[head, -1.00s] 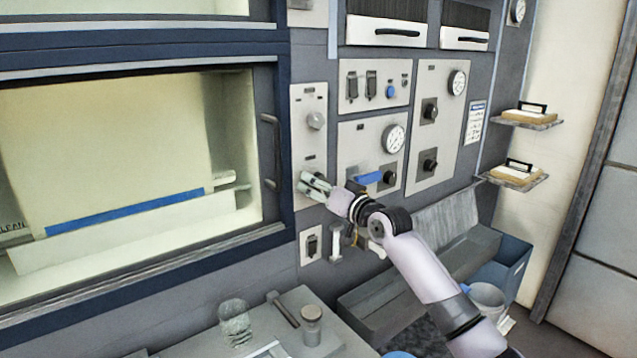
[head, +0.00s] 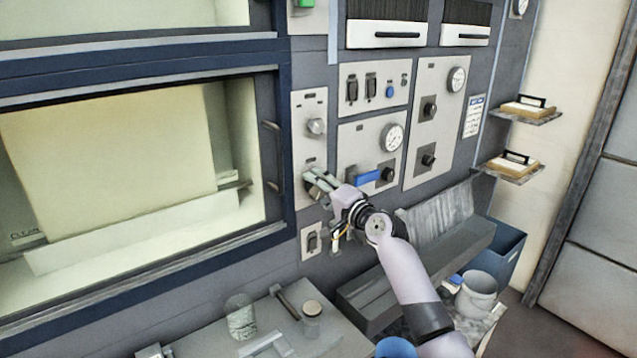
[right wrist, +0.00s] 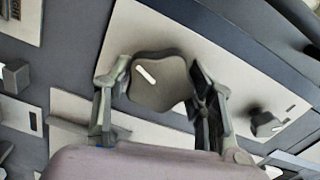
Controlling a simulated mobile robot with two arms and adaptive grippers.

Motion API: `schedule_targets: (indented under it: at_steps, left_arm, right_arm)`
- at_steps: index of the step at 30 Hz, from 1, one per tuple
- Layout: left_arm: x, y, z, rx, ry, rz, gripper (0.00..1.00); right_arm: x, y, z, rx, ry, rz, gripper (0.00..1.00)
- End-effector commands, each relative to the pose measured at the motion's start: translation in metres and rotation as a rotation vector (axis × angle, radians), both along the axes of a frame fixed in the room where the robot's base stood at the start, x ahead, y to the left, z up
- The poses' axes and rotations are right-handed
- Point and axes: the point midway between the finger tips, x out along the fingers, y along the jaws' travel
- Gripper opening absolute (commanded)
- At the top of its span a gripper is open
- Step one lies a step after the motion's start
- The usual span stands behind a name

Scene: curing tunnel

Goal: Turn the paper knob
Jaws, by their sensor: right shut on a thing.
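A grey lobed knob (right wrist: 160,82) with a white mark on its face sits between the fingers of my right gripper (right wrist: 158,98) in the right wrist view. The fingers are shut on it from both sides. In the head view my right gripper (head: 318,181) is at the lower part of a narrow light panel (head: 311,102), and it hides the held knob there. A second round knob (head: 317,127) sits higher on the same panel, clear of the gripper; a knob also shows apart to the right in the wrist view (right wrist: 266,123). The labels are too small to read. My left gripper is out of view.
A window with a dark blue frame and a handle (head: 273,157) lies left of the panel. A blue lever (head: 368,178) and dark knob (head: 387,175) are close right of my gripper. A bench with a glass jar (head: 240,317) and a hammer-like tool (head: 287,303) lies below.

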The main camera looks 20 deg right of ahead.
Motion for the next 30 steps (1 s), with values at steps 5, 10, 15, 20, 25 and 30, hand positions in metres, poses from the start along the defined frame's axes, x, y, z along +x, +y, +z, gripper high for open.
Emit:
schedule_targets:
  at_steps: [5,10,15,20,25,30]
  left_arm:
    - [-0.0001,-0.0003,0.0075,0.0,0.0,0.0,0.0]
    - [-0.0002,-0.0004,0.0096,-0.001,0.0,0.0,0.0]
    - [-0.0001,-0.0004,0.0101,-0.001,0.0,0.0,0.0]
    - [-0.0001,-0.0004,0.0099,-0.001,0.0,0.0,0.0]
    - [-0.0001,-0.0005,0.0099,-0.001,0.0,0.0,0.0]
    - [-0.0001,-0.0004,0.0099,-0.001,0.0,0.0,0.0]
  right_arm:
    - [0.0001,-0.0007,0.0015,0.073,0.026,-0.002,0.23]
    - [0.0001,-0.0006,0.0004,0.109,0.039,-0.002,0.23]
    - [0.0001,-0.0006,-0.0002,0.121,0.044,-0.001,0.23]
    - [0.0001,-0.0007,-0.0003,0.121,0.044,-0.001,0.23]
    - [0.0001,-0.0007,-0.0003,0.12,0.043,-0.001,0.51]
    - [0.0001,-0.0005,-0.0002,0.12,0.043,-0.001,0.62]
